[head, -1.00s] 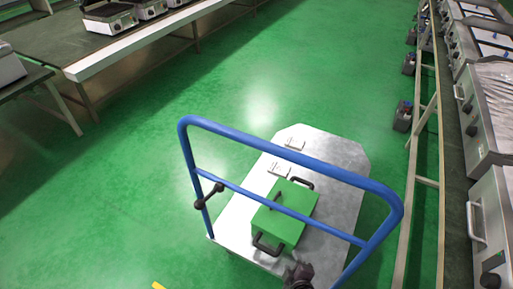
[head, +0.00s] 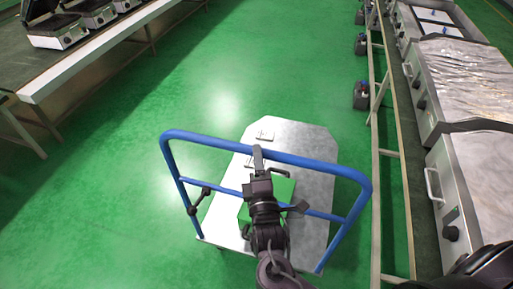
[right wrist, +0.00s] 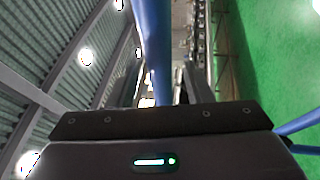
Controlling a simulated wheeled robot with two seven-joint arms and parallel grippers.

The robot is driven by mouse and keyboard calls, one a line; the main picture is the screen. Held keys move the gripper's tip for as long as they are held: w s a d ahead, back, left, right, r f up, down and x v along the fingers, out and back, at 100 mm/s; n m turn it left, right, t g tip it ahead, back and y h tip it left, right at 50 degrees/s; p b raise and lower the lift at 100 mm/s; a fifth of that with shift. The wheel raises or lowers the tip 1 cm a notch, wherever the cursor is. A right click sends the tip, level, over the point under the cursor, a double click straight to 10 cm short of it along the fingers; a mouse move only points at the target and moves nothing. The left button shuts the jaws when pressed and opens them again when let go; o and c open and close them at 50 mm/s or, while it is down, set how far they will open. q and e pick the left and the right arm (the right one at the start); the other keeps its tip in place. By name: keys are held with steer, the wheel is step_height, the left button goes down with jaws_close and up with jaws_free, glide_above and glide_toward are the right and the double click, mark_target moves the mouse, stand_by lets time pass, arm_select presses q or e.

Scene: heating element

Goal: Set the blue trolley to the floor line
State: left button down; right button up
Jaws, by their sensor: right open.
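The blue trolley has a blue tube handle (head: 205,138) at the near side of its silver platform (head: 315,175) in the head view. My right gripper (head: 259,157) reaches in from the bottom and is open at the middle of the handle's top bar. In the right wrist view the blue bar (right wrist: 152,45) runs beside a dark finger (right wrist: 187,85). I cannot tell whether the gripper touches the bar. My left gripper is not in view. No floor line shows in the current frames.
A green box (head: 283,187) lies on the platform, partly hidden by my arm. A long workbench (head: 95,62) with appliances stands at upper left. A row of steel appliances (head: 455,85) on a stand lines the right, near the trolley. Green floor beyond and left is clear.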

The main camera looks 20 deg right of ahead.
steer(key=shift+x, duration=1.35)
jaws_close()
